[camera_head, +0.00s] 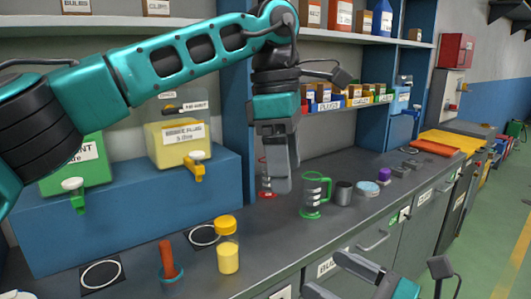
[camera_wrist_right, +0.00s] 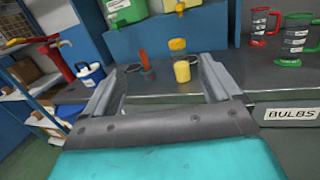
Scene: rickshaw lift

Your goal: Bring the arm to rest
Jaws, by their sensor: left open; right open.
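My left arm (camera_head: 170,65) reaches in from the left, high over the counter. Its left gripper (camera_head: 277,180) points down above the counter, near a green-handled measuring jug (camera_head: 316,192), and holds nothing that I can see. My right gripper (camera_head: 326,275) is at the bottom right of the head view, in front of the counter edge. In the right wrist view the right gripper (camera_wrist_right: 170,68) shows its two fingers wide apart, with nothing held between them. A yellow-capped jar (camera_wrist_right: 182,68) shows beyond the fingers, on the counter.
Green and yellow canisters (camera_head: 180,145) stand on a blue riser. The floor (camera_head: 485,230) at right is clear.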

